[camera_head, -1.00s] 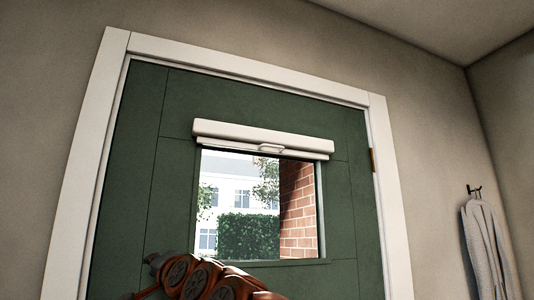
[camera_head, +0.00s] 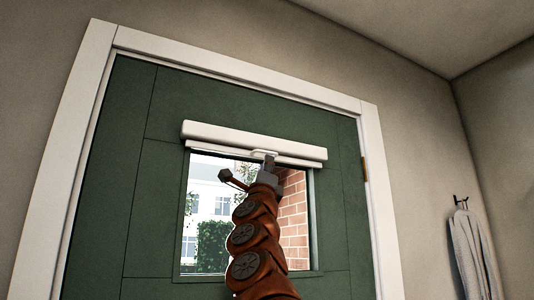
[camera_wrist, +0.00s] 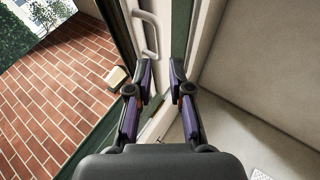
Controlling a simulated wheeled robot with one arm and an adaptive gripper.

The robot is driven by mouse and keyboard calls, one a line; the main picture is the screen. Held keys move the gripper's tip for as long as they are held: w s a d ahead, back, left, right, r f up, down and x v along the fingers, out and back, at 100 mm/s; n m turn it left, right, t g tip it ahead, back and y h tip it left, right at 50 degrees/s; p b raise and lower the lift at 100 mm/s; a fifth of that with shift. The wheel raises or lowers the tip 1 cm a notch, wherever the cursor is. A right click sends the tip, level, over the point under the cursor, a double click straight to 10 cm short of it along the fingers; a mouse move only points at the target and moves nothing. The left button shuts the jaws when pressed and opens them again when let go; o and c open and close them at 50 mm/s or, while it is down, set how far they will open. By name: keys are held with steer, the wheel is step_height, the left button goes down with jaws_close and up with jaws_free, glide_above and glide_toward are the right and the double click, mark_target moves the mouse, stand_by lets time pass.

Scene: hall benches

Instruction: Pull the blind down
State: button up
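The blind is rolled up in a white cassette (camera_head: 225,133) above the window of a green door. Its small white pull handle (camera_head: 263,152) sits at the middle of the lower edge. My gripper (camera_head: 269,162) is raised in front of the window, just below and beside the handle, and partly covers it. In the wrist view, my gripper (camera_wrist: 161,76) is open with a gap between its two fingers. The white handle loop (camera_wrist: 149,35) shows beyond the fingertips, slightly left, and nothing is held. Whether a fingertip touches it cannot be told.
The green door (camera_head: 150,190) is closed in a white frame (camera_head: 60,170). Brick wall (camera_head: 295,215) shows through the glass. A grey towel (camera_head: 470,255) hangs from a hook (camera_head: 460,201) on the right wall, away from my arm.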

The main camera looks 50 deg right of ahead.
mark_target(268, 153)
steer(key=p+x, duration=0.4)
steer(key=x, duration=0.1)
steer(key=shift+w+r+p, duration=0.15)
steer(key=shift+r+p, duration=0.2)
steer(key=shift+r, duration=0.05)
steer(key=shift+w+d+r+p, duration=0.15)
steer(key=shift+w+d+p, duration=0.05)
steer(key=shift+d+p, duration=0.15)
steer(key=shift+c, duration=0.4)
jaws_close()
